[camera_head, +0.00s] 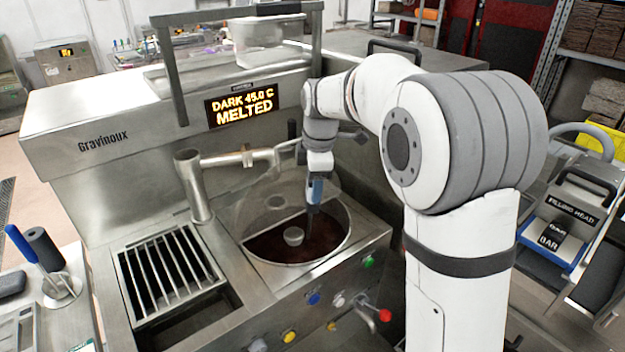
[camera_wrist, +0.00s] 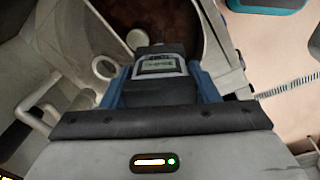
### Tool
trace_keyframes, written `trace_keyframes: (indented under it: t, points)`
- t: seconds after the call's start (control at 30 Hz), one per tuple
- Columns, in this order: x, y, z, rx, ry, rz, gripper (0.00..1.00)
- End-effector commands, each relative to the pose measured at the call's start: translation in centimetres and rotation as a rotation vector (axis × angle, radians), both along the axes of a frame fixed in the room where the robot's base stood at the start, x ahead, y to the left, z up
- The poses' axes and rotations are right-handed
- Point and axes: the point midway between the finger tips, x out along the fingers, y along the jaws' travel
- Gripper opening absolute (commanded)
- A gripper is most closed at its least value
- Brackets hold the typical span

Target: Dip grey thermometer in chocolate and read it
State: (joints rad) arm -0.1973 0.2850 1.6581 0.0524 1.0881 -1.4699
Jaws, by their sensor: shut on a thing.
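My gripper (camera_head: 315,190) has blue fingers and points down over the round melting tank (camera_head: 345,222) of the Gravinoux machine. It is shut on the dark grey thermometer (camera_wrist: 158,85), whose small screen faces the wrist camera. The digits on the screen are too small to read. In the head view the thermometer (camera_head: 311,213) shows as a dark shape below the fingers, pointing down. I cannot tell whether its tip touches the dark brown chocolate (camera_head: 275,245). The chocolate also shows beyond the thermometer in the wrist view (camera_wrist: 165,20).
The machine's display (camera_head: 242,106) reads DARK 45.0 C, MELTED. A metal spout pipe (camera_head: 193,185) and a grate (camera_head: 165,272) lie left of the tank. A red-knobbed lever (camera_head: 384,315) sticks out in front. A stand (camera_head: 62,290) at far left holds blue and dark grey handles.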

Motion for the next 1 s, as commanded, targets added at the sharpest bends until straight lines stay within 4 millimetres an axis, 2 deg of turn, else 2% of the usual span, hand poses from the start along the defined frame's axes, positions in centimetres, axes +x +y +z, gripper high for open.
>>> trace_keyframes:
  t: [0.03, 1.0]
  points:
    - [0.0, 0.0, -0.7, 0.0, 0.0, 0.0, 0.31]
    - [0.0, -0.1, -8.4, 0.0, 0.0, -0.002, 0.31]
